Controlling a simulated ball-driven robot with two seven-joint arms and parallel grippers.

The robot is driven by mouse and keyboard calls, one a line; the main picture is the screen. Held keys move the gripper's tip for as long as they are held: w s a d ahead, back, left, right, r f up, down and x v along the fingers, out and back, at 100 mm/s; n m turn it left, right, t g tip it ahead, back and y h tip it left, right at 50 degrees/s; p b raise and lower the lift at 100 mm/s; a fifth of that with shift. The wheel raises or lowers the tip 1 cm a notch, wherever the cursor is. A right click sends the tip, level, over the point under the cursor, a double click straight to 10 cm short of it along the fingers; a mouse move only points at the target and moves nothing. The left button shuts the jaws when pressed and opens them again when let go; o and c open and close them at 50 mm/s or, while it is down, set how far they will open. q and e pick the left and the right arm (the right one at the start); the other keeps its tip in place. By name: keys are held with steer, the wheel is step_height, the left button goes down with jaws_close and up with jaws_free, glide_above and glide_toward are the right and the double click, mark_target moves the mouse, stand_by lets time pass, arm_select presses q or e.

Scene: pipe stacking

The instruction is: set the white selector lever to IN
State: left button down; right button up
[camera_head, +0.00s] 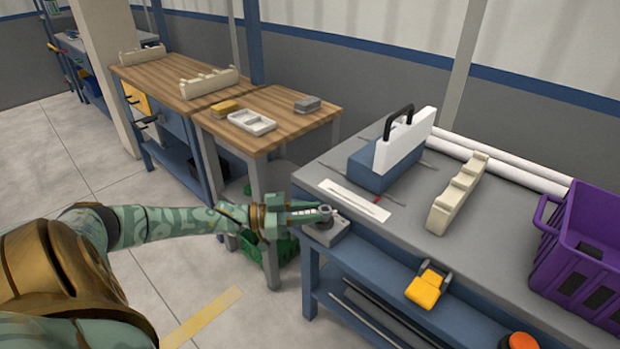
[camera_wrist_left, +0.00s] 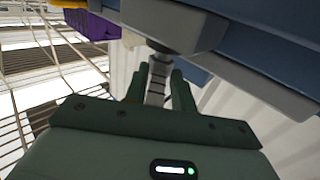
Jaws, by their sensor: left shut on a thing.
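My left gripper (camera_head: 318,212) reaches in from the left to the front left corner of the grey-topped bench. Its fingers are shut on a small pale lever at a grey block (camera_head: 327,235) on that corner. In the left wrist view my left gripper (camera_wrist_left: 156,75) has the pale, banded lever (camera_wrist_left: 157,82) between its two green fingers. The lever's far end meets a dark grey body (camera_wrist_left: 160,32). The fingers hide much of the lever in the head view. No IN marking is readable, so the lever's setting cannot be told. My right gripper is not in view.
The bench (camera_head: 405,225) also carries a blue box with a white panel (camera_head: 405,140), a flat white strip (camera_head: 355,201), a cream notched rack (camera_head: 457,195) and a purple crate (camera_head: 580,255). A yellow clamp-like part (camera_head: 427,288) sits at its front edge. A wooden table (camera_head: 285,105) stands behind.

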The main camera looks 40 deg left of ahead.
arm_select(q)
steer(key=shift+w+r, duration=0.1)
steer(key=shift+r, duration=0.05)
stand_by(0.6)
steer(key=c, duration=1.4)
jaws_free()
steer(key=shift+w+d, duration=0.1)
steer(key=shift+c, duration=0.2)
